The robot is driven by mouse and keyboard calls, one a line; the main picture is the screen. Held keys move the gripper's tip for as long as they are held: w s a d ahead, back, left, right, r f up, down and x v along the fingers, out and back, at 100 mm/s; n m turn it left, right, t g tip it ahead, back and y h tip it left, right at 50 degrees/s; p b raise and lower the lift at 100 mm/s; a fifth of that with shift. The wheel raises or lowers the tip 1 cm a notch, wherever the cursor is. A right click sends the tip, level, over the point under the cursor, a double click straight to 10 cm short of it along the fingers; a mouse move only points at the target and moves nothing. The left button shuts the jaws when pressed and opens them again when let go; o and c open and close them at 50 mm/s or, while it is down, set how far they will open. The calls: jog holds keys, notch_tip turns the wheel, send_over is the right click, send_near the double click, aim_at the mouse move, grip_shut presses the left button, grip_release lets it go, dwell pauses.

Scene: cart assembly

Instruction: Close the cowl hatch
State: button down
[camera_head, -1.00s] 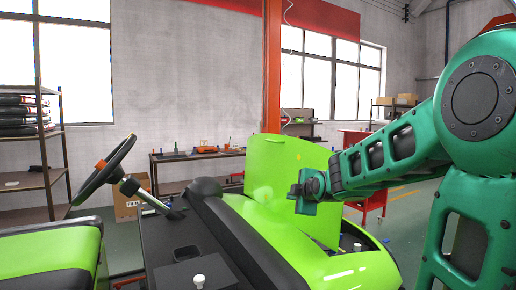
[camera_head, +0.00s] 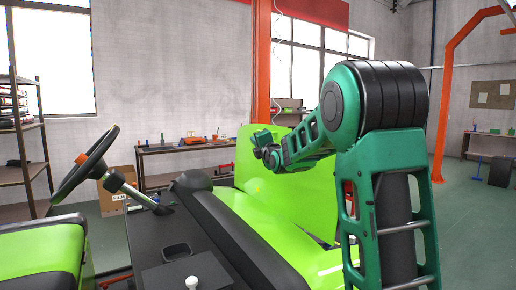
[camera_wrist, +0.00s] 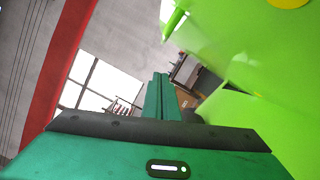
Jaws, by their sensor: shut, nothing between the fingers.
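The cowl hatch (camera_head: 312,180) is a bright green panel standing up and open on the green cart's front cowl (camera_head: 262,207). It fills the right side of the wrist view (camera_wrist: 235,50), above a lower green surface of the cart. My gripper (camera_head: 262,140) is at the upper left part of the hatch in the head view, in front of it or by its edge; I cannot tell whether it touches. In the wrist view my gripper's fingers (camera_wrist: 160,97) are together, with nothing between them, left of the hatch. My arm hides the hatch's right part.
The steering wheel (camera_head: 85,165), a black console (camera_head: 190,235) with a white knob (camera_head: 192,283) and a green seat (camera_head: 40,250) are to the left. A workbench (camera_head: 185,150) stands behind. An orange post (camera_head: 262,60) rises behind the hatch. Open floor is at right.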

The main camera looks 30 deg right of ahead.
jog(key=shift+w+d+r, duration=0.25)
jog(key=shift+w+d, duration=0.1)
jog(key=shift+d, duration=0.35)
jog(key=shift+w+d+r, duration=0.3)
jog(key=shift+w+d, duration=0.1)
jog(key=shift+d, duration=0.3)
jog(key=shift+w+d+r, duration=0.25)
jog(key=shift+w+d, duration=0.1)
jog(key=shift+d, duration=0.35)
